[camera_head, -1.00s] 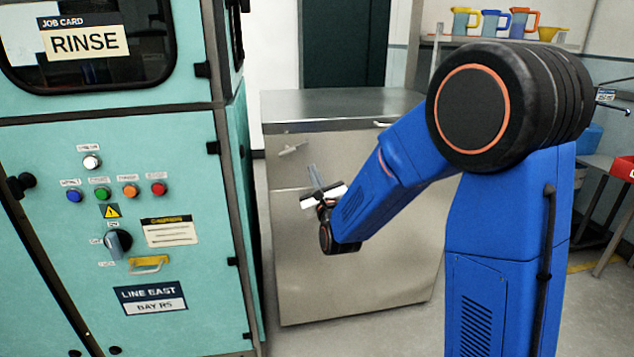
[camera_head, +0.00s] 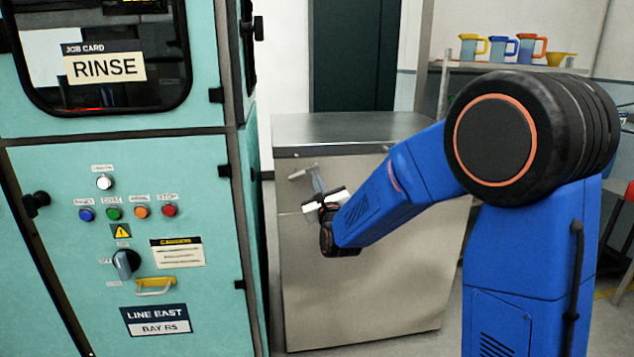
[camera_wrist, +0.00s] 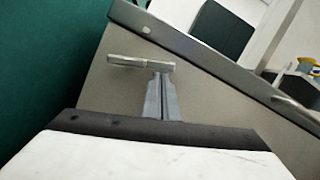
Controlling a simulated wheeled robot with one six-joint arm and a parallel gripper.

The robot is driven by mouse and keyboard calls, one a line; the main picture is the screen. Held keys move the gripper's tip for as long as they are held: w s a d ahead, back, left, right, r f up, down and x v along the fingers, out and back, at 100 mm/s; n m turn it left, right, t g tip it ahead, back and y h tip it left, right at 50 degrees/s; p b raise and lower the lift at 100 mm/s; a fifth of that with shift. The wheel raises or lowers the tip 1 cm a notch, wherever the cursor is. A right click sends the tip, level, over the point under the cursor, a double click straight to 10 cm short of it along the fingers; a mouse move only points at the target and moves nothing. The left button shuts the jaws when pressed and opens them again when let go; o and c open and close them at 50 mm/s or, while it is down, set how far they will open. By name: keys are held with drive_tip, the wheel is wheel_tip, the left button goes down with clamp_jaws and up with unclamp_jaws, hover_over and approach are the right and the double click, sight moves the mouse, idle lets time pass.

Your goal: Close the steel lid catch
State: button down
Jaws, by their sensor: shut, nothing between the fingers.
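The steel lid catch (camera_head: 302,173) is a small pale metal lever on the upper front of the steel cabinet (camera_head: 370,270), just below its lid (camera_head: 350,128). It slants in the head view. In the wrist view the catch (camera_wrist: 140,62) is a short bar just beyond my fingertips. My gripper (camera_head: 317,170) is shut and empty, its fingers pointing up toward the catch. In the wrist view my gripper (camera_wrist: 162,72) has its tips at the bar's right part. I cannot tell whether they touch it.
A teal machine (camera_head: 110,200) with buttons and a rotary knob stands close at the left of the steel cabinet. A shelf with coloured jugs (camera_head: 503,48) is at the back right. A small pale fitting (camera_wrist: 283,102) shows on the lid edge in the wrist view.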

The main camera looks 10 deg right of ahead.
drive_tip(key=shift+r+n, duration=0.2)
drive_tip(key=shift+n, duration=0.7)
drive_tip(key=r+n+g+y, duration=0.1)
drive_tip(key=n, duration=0.3)
drive_tip(key=a+r+n+g, duration=0.1)
drive_tip(key=r+n, duration=0.1)
drive_tip(key=n, duration=0.2)
drive_tip(key=a+r+n+g+y, duration=0.1)
drive_tip(key=r+n, duration=0.1)
drive_tip(key=n, duration=0.3)
drive_tip(key=shift+a+r+y, duration=0.25)
drive_tip(key=shift+y, duration=0.05)
drive_tip(key=shift+a, duration=0.15)
drive_tip(key=shift+a+r, duration=0.1)
drive_tip(key=shift+a, duration=0.05)
